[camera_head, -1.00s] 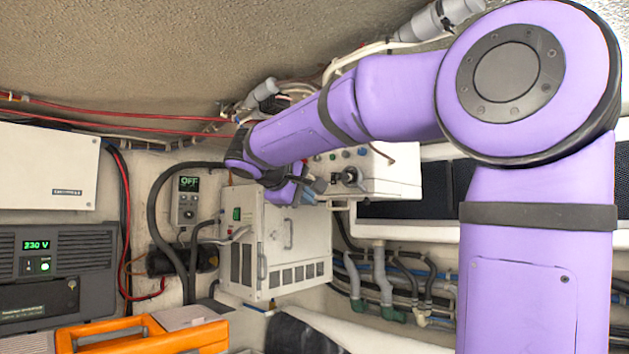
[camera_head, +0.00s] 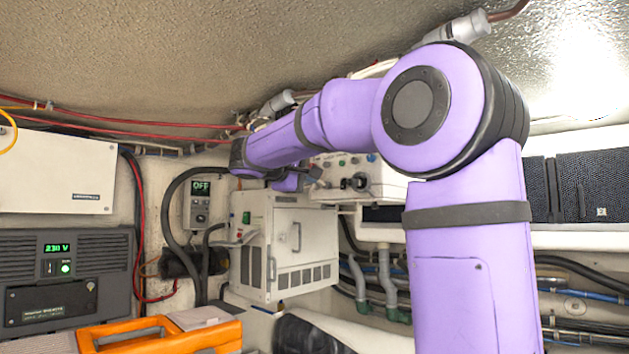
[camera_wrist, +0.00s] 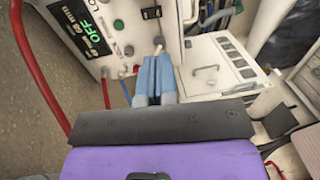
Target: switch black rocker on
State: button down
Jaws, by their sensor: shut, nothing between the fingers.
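A beige panel (camera_wrist: 95,62) with a green "OFF" display (camera_wrist: 88,31) fills the upper left of the wrist view. A small black switch (camera_wrist: 151,13) with a pale mark sits on it, possibly the black rocker; its position is unclear. My gripper (camera_wrist: 158,58) has its blue fingers together and empty, pointing at the panel below this switch, beside a small grey-white fitting (camera_wrist: 159,41). I cannot tell whether the fingertips touch anything. In the head view my gripper (camera_head: 311,176) is at the white control box (camera_head: 378,184), partly hidden by my arm.
A white cabinet (camera_head: 285,245) with a handle and vents stands below the control box. A wall controller (camera_head: 199,203) also reads "OFF". A grey "230 V" unit (camera_head: 62,283) with small switches and an orange case (camera_head: 160,336) are at left. Pipes and hoses run low on the right.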

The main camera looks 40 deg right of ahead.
aim_at(343, 189)
jog(key=d, duration=0.4)
jog(key=d+f, duration=0.1)
jog(key=d, duration=0.3)
jog(key=w+d, duration=0.1)
jog(key=d, duration=0.3)
jog(key=shift+f, duration=0.25)
jog(key=shift+d+f, duration=0.1)
jog(key=shift+d, duration=0.2)
jog(key=shift+a, duration=0.2)
